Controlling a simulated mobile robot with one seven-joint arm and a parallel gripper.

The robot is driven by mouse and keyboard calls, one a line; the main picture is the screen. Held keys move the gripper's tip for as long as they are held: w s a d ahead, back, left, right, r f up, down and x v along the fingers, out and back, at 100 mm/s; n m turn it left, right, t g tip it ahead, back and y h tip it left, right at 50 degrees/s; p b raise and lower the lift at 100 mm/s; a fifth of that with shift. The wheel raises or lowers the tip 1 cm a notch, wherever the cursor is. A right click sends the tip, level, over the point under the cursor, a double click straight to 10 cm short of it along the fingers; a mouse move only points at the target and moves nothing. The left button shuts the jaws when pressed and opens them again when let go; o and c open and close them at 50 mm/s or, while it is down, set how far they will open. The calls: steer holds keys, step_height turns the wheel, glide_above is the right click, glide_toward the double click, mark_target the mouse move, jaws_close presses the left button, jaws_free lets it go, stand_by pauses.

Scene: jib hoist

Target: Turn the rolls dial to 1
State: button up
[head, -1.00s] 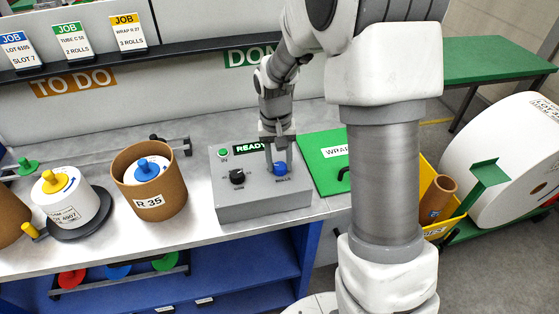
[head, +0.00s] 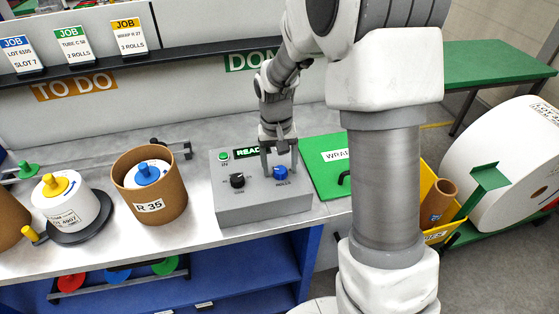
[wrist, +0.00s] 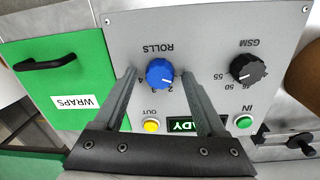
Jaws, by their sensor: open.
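The rolls dial is a blue knob (head: 281,172) on the right of a grey control box (head: 235,208). It also shows in the wrist view (wrist: 160,72), upside down, with numbers such as 4 and 2 beside it. I cannot tell surely which number its mark points at; the number 1 does not show clearly. My gripper (head: 279,162) is open above the box, one finger on each side of the dial. In the wrist view the fingers stand apart from the knob, with gaps on both sides.
A black GSM dial (head: 237,181) sits left of the blue one. The green IN button (wrist: 244,121), yellow OUT button (wrist: 151,125) and a READY display (head: 250,153) are close by. A green WRAPS panel (head: 322,180) with a black handle lies right of the box.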

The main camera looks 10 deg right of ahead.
mark_target(276, 170)
step_height(276, 170, up, 18)
steer(key=p, duration=0.1)
steer(key=shift+a+f, duration=0.25)
steer(key=shift+a, duration=0.2)
steer(key=s+r+n+t, duration=0.1)
steer(key=s+t, duration=0.1)
steer(key=s, duration=0.8)
steer(key=s+d+r+n+t, duration=0.1)
steer(key=s+r+t, duration=0.1)
steer(key=s, duration=0.9)
steer(key=shift+d+t+y, duration=0.15)
steer(key=shift+t+y, duration=0.15)
steer(key=shift+t, duration=0.5)
steer(key=shift+s, duration=0.1)
